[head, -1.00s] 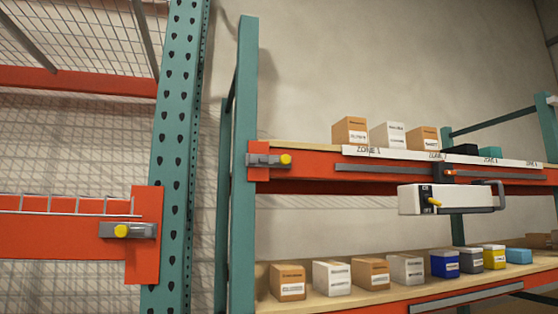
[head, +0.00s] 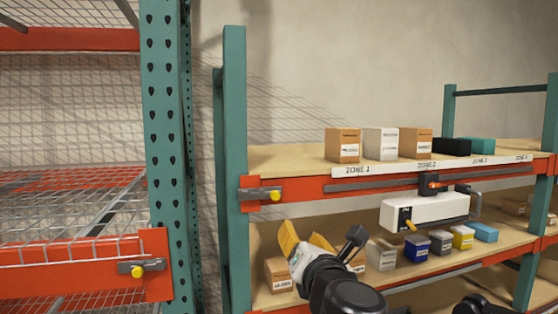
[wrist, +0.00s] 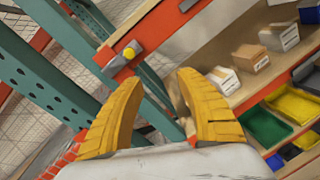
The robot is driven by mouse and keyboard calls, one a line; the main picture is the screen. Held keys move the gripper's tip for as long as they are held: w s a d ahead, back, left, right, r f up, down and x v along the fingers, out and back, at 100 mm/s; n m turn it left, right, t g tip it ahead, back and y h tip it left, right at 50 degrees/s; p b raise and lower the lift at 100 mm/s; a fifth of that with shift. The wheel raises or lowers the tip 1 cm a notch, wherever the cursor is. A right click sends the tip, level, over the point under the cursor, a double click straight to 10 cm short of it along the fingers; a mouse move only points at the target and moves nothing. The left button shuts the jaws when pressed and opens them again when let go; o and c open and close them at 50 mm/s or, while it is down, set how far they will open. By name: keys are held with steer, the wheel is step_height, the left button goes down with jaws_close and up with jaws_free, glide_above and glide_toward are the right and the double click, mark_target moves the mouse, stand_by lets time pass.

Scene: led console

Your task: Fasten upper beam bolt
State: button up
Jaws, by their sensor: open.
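The upper beam bolt (head: 275,195) is a yellow knob on a grey bracket at the left end of the orange upper beam (head: 300,187), beside the teal upright (head: 234,160). In the wrist view the same kind of yellow bolt (wrist: 130,53) on its grey bracket lies beyond my fingers, above the gap between them. My gripper (head: 308,243), with yellow fingers, is below and slightly right of the bolt in the head view. The fingers (wrist: 160,100) are apart and empty, and they do not touch the bolt.
A second yellow bolt (head: 137,271) sits on the left rack's orange beam. A white box-shaped device (head: 425,211) with a yellow lever hangs from the upper beam to the right. Cartons (head: 343,145) stand on the upper shelf; more boxes fill the lower shelf.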

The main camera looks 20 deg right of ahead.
mark_target(276, 196)
step_height(276, 196, up, 6)
steer(key=a+f+n+y+p, duration=0.1)
steer(key=a+n+p, duration=0.1)
steer(key=n, duration=0.3)
steer(key=shift+t, duration=0.3)
steer(key=w+p, duration=0.1)
steer(key=w, duration=1)
steer(key=shift+w+r+p, duration=0.1)
steer(key=shift+w+p, duration=0.25)
steer(key=shift+s, duration=0.1)
steer(key=shift+c, duration=0.5)
jaws_close()
steer(key=shift+a, duration=1.45)
steer(key=shift+d, duration=0.15)
steer(key=shift+c, duration=0.9)
jaws_free()
steer(key=shift+o, duration=1.4)
steer(key=shift+a, duration=0.25)
